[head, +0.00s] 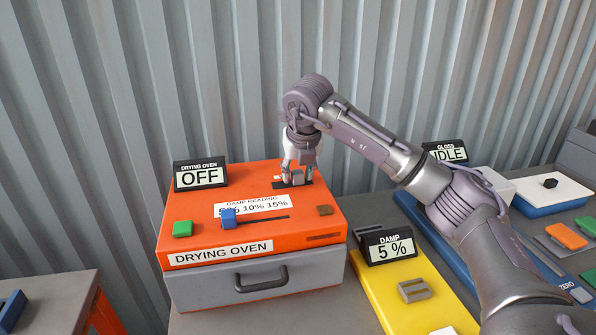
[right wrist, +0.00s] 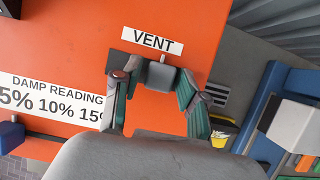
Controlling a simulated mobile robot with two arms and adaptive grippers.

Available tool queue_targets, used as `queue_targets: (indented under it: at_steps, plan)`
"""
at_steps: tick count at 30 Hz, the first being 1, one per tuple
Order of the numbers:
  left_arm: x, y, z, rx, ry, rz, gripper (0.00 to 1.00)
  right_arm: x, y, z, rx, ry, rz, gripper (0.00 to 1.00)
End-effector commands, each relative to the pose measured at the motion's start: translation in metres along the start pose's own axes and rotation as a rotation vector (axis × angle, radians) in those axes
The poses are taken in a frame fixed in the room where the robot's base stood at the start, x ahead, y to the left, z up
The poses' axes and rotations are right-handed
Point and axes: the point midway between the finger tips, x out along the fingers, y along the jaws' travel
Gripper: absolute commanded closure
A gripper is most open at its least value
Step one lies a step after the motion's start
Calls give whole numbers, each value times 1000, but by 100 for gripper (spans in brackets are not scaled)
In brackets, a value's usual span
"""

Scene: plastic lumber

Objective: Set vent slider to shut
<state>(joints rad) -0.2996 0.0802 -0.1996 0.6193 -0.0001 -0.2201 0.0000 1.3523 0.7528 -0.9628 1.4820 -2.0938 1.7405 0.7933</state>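The drying oven (head: 253,249) is an orange-topped box with a grey drawer front, and its sign (head: 200,176) reads OFF. The vent slider's dark grey knob (right wrist: 161,76) sits on the oven top below the white VENT label (right wrist: 152,41). It stands near the middle of its short dark track, which the fingers partly cover. My right gripper (head: 298,172) is down over the slider at the back right of the oven top. In the right wrist view its two fingers (right wrist: 160,88) flank the knob closely and appear shut on it. My left gripper is not in view.
The oven top also carries a green button (head: 182,229), a blue slider knob (head: 228,217) on the damp reading track, and a brown block (head: 325,210). A DAMP display (head: 388,246) reads 5 % beside a yellow board (head: 420,292). A corrugated wall stands behind.

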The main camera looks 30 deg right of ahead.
Motion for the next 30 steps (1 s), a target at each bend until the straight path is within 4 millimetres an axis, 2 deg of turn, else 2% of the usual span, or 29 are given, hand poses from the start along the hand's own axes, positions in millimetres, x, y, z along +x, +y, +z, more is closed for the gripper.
queue_targets:
  at_steps: [1, 6, 16, 24, 30]
  plan:
    - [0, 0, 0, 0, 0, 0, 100, 0, 0, 0, 0, 0, 0, 71]
    - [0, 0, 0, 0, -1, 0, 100, 0, 0, 0, 0, 0, 0, 99]
    - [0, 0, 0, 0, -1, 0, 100, -1, 3, 0, -1, 0, 1, 100]
    - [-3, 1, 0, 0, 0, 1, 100, -1, 43, 1, -2, 0, 2, 100]
    - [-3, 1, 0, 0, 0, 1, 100, -1, 46, 0, 0, -2, 4, 100]
